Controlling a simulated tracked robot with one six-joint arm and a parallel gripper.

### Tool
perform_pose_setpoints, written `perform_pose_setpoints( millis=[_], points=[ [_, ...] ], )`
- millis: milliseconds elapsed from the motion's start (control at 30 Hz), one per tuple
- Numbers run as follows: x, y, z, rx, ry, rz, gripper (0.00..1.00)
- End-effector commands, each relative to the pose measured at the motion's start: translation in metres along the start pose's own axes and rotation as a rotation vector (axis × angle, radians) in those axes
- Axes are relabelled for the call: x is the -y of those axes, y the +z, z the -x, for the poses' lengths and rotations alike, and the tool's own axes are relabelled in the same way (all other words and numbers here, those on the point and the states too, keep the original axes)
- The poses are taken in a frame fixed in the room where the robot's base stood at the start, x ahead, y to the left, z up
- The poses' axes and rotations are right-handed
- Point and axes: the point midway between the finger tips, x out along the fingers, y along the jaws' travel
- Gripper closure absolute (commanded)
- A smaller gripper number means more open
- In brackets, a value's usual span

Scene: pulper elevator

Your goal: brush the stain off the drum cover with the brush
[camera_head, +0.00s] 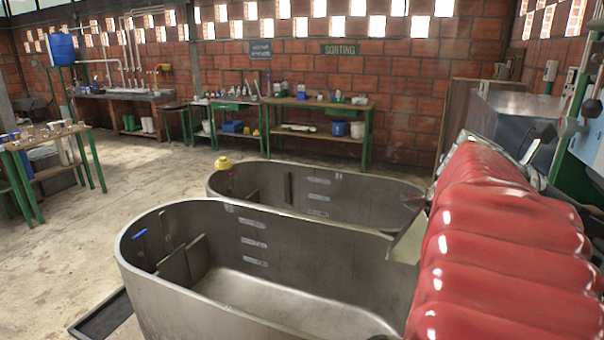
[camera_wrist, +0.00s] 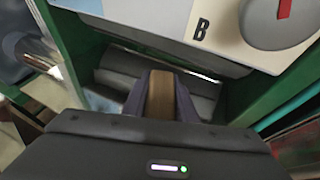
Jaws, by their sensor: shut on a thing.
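In the wrist view, my gripper (camera_wrist: 161,82) is shut on a brown, wood-coloured piece (camera_wrist: 160,98), which looks like the brush's handle. It sits between two dark fingers; its bristles are not visible. Beyond the fingers is a dark grey, rounded surface (camera_wrist: 120,80) inside a green frame. I cannot tell whether it is the drum cover or whether the brush touches it. No stain can be made out. In the head view, neither the gripper nor the brush shows.
A pale panel (camera_wrist: 185,22) marked B, with a grey dial (camera_wrist: 280,20) and red pointer, stands close above the gripper. Green framing (camera_wrist: 265,80) is at right. In the head view, two metal tanks (camera_head: 165,290) (camera_head: 375,180) fill the middle; open floor (camera_head: 130,190) lies left.

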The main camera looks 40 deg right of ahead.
Motion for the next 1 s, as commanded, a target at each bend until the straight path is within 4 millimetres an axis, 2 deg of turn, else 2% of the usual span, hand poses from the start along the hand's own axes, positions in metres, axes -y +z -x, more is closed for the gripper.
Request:
perform_pose_setpoints(
  millis=[167, 567, 1000],
  points=[
    [0.008, -0.004, 0.002, -0.004, -0.002, 0.001, 0.93],
    [0.011, -0.007, 0.002, -0.008, -0.005, 0.003, 0.93],
    [0.033, -0.009, 0.009, -0.010, -0.006, 0.004, 0.93]
  ],
)
